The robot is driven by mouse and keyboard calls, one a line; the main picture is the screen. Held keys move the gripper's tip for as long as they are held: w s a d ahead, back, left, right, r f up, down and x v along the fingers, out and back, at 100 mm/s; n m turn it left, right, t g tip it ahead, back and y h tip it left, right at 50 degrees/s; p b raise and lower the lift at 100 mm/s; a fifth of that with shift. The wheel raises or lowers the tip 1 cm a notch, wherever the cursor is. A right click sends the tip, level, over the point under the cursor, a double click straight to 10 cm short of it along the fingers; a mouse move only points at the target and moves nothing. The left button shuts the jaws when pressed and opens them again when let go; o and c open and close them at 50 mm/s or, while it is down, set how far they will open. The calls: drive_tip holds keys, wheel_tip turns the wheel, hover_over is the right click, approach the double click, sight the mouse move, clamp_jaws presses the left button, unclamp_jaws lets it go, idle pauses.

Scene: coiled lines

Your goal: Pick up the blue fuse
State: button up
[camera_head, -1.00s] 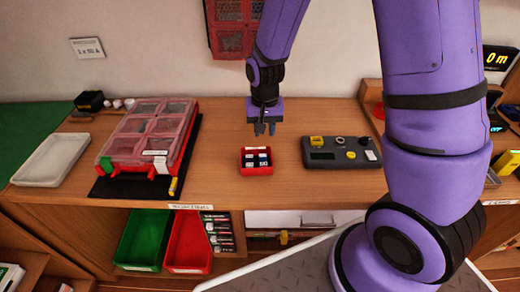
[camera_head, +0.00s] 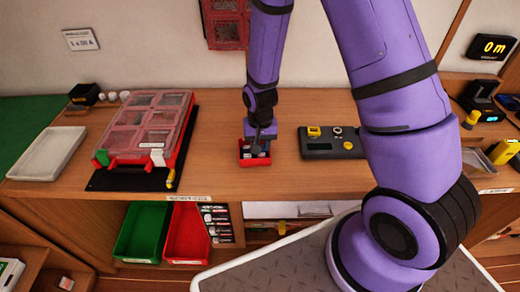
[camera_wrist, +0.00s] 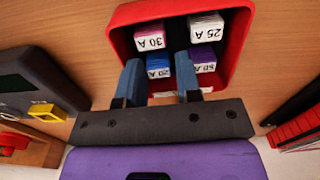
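The blue fuse (camera_wrist: 158,66) lies in a small red bin (camera_wrist: 238,60) with a magenta 30 A fuse (camera_wrist: 149,37), a white 25 A fuse (camera_wrist: 206,28) and a purple fuse (camera_wrist: 203,58). My gripper (camera_wrist: 159,74) is open, and the blue fuse shows between its two fingertips in the wrist view. I cannot tell whether the fingers reach down beside it or touch it. In the head view my gripper (camera_head: 259,147) is over the red bin (camera_head: 255,161) and hides most of the fuses.
A dark grey device with a yellow button (camera_head: 330,143) stands right of the bin. A red organizer case (camera_head: 150,128) on a black mat and a pale tray (camera_head: 48,153) stand to the left. Green (camera_head: 143,232) and red (camera_head: 187,233) bins sit below the bench top.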

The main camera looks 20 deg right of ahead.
drive_tip(key=shift+f, duration=0.55)
drive_tip(key=shift+c, duration=0.2)
clamp_jaws()
drive_tip(key=shift+r, duration=0.15)
